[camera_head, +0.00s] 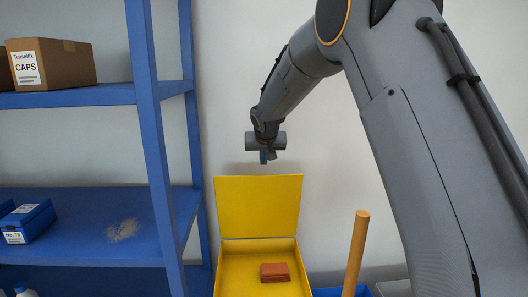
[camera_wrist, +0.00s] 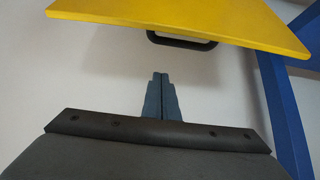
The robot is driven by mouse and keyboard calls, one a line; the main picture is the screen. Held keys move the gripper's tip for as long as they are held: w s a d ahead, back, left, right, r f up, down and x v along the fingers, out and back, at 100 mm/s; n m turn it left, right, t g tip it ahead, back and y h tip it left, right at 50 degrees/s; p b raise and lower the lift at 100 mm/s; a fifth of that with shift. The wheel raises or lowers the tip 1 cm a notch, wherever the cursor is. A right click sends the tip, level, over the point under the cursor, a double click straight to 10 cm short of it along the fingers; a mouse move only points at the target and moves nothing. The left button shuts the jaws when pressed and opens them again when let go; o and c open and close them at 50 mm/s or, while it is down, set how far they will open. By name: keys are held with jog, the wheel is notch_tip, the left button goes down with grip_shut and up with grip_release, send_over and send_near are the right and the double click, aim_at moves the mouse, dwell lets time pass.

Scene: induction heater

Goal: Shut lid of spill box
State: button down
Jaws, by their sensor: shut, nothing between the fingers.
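The yellow spill box (camera_head: 231,267) stands low in the middle of the head view. Its lid (camera_head: 258,207) is open and raised, nearly upright, at the back of the box. In the wrist view the lid (camera_wrist: 200,20) crosses the top, with a dark handle (camera_wrist: 181,40) on it. My gripper (camera_head: 264,158) is above the lid's top edge in the head view, fingers downward. In the wrist view my gripper (camera_wrist: 160,78) is shut and empty, and it appears apart from the lid and handle.
A reddish-brown block (camera_head: 275,272) lies inside the box. A blue shelf unit (camera_head: 80,225) stands at the left, with a cardboard box (camera_head: 75,65) and blue bins (camera_head: 28,222). A wooden pole (camera_head: 356,255) rises at the right of the box. A pale wall is behind.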

jog(key=shift+s+f+p, duration=0.55)
jog(key=shift+s+f, duration=0.7)
jog(key=shift+f, duration=0.25)
jog(key=shift+s+b, duration=0.1)
jog(key=shift+b, duration=0.3)
